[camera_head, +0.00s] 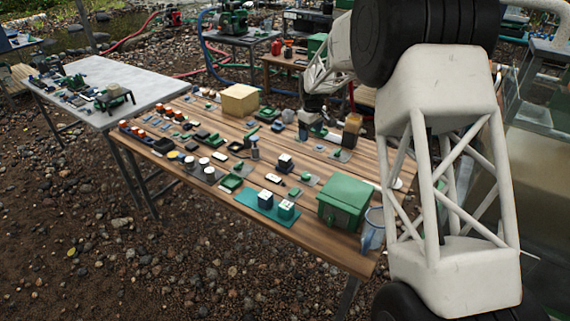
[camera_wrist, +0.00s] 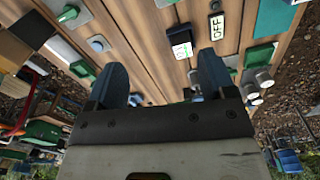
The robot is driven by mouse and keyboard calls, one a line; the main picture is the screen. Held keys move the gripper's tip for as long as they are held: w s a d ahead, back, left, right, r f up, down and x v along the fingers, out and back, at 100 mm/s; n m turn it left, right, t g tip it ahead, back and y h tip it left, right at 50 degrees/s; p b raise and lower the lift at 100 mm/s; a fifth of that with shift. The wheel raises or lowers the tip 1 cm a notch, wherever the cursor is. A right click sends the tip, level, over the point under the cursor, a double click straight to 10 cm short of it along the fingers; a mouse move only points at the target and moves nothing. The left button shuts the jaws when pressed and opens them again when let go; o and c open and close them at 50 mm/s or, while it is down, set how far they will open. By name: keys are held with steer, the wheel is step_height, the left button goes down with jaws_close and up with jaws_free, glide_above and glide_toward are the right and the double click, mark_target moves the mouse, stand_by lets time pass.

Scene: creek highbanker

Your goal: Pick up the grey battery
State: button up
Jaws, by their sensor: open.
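In the head view my gripper (camera_head: 318,103) hangs over the far right part of the wooden table (camera_head: 320,262). I cannot tell for sure which thing is the grey battery. Several small pale cylinders (camera_head: 204,162) stand on a grey base near the table's left front edge. Metallic cylinders (camera_wrist: 263,75) also show at the right in the wrist view, outside the fingers. Nothing is held.
A green box (camera_head: 343,203), a teal tray (camera_head: 245,197) with two blocks and a clear blue cup (camera_head: 372,232) stand at the table's near right end. A tan box (camera_head: 240,100) stands at the back. Many small parts crowd the middle. A grey table (camera_head: 135,78) adjoins at left.

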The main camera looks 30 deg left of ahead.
steer(key=n, duration=0.2)
glide_above(285, 157)
step_height(285, 157, down, 9)
steer(key=shift+s+d+r, duration=0.1)
steer(key=shift+f, duration=1.35)
steer(key=shift+f, duration=2.55)
steer(key=shift+c, duration=0.2)
